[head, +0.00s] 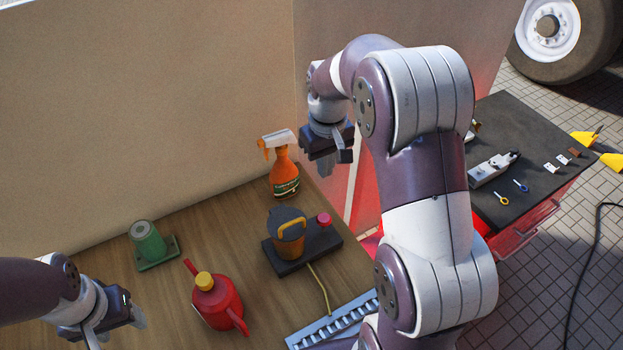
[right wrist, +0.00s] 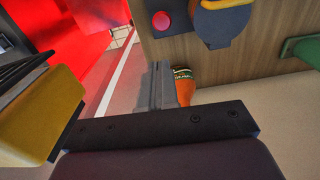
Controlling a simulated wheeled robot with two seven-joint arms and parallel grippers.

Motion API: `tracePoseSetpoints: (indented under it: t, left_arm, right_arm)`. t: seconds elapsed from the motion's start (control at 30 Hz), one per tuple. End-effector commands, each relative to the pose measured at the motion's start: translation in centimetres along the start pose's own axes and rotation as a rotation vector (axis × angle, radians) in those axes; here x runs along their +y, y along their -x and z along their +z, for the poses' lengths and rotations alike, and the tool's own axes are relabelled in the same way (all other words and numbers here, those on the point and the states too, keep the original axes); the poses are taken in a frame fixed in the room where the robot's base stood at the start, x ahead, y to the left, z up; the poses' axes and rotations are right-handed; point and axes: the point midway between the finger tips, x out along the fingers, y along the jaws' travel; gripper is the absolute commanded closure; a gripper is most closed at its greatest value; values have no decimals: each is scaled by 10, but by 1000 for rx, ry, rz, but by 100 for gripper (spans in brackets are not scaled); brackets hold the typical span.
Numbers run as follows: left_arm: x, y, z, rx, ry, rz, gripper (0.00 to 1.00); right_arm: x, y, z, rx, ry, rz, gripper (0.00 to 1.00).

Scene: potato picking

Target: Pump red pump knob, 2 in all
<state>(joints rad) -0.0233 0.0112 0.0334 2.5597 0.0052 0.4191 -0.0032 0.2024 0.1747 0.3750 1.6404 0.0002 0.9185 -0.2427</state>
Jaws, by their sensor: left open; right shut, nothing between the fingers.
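The red pump knob (head: 324,219) sits at the right end of a black base plate (head: 290,262) on the wooden table. It also shows at the top of the right wrist view (right wrist: 161,20). A dark device with a yellow-orange handle (head: 290,232) stands beside it on the same plate. My right gripper (head: 325,169) is shut and empty, in the air above and behind the knob, apart from it. Its closed fingers show in the right wrist view (right wrist: 163,85). My left gripper (head: 116,328) is open and empty at the lower left.
An orange spray bottle (head: 284,178) stands behind the plate. A red can with a yellow cap (head: 216,300), a green item on a base (head: 148,243) and a grey rack (head: 335,320) are on the table. A tan panel (head: 150,90) stands behind.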

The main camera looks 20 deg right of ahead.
Motion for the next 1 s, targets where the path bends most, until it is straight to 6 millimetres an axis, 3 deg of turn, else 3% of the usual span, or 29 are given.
tracePoseSetpoints:
  t: [0.47,1.0]
  left_arm:
    - [0,1,0,0,0,0,42]
    - [0,27,-3,0,0,0,42]
  right_arm:
    - [-2,-3,6,-35,39,-9,100]
    - [-3,-107,10,-36,38,-9,100]
